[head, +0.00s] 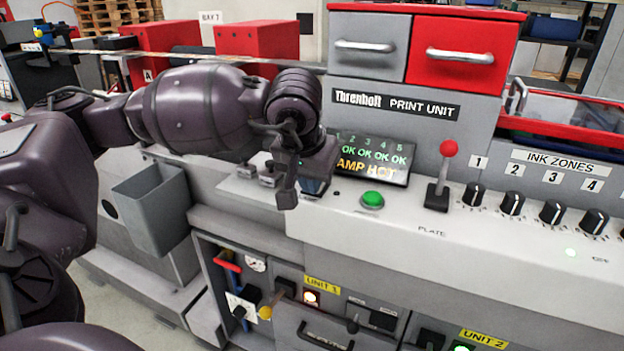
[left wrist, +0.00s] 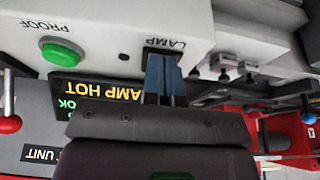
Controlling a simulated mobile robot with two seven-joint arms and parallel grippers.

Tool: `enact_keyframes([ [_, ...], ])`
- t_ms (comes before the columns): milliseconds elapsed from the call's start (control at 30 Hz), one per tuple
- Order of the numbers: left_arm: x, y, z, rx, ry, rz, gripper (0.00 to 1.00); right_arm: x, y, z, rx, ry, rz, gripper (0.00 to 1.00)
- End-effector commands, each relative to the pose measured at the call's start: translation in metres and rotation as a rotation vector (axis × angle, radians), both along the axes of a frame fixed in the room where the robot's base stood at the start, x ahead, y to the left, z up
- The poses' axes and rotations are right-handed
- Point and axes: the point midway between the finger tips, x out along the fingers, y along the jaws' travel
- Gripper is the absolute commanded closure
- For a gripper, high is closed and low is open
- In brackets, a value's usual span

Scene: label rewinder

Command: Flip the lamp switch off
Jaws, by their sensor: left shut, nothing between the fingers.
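The lamp switch sits on the sloping light-grey console (head: 440,235). In the left wrist view the LAMP label (left wrist: 165,43) shows just beyond my fingertips. The switch itself is mostly hidden behind the fingers, so its position cannot be told. My left gripper (head: 288,196) is shut and empty, pointing down at the console left of the green button. In the left wrist view its two bluish fingers (left wrist: 163,62) lie together over the dark switch area; contact is unclear. My right gripper is not in view.
A display (head: 370,160) reading "AMP HOT" stands behind the gripper. A green PROOF button (head: 372,200) and a red-knobbed lever (head: 441,178) are to its right. Several black ink knobs (head: 512,202) lie farther right. A grey bin (head: 150,205) hangs at the left.

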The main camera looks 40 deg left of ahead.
Motion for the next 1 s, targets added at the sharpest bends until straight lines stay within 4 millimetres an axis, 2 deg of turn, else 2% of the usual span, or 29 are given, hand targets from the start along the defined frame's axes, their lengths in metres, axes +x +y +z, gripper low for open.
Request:
enact_keyframes([
  [33,-0.001,0.0,-0.005,-0.001,0.013,-0.001,1.0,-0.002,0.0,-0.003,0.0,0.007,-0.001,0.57],
  [400,0.013,0.004,0.0,0.0,0.008,0.003,1.0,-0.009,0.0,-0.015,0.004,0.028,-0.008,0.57],
  [667,0.015,0.004,0.002,0.001,0.005,0.002,1.0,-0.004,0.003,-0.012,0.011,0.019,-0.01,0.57],
  [900,-0.002,0.0,0.05,0.002,-0.007,0.006,1.0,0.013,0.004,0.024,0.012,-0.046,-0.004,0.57],
  [1000,-0.012,-0.002,0.063,0.002,-0.004,0.007,1.0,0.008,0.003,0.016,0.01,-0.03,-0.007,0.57],
])
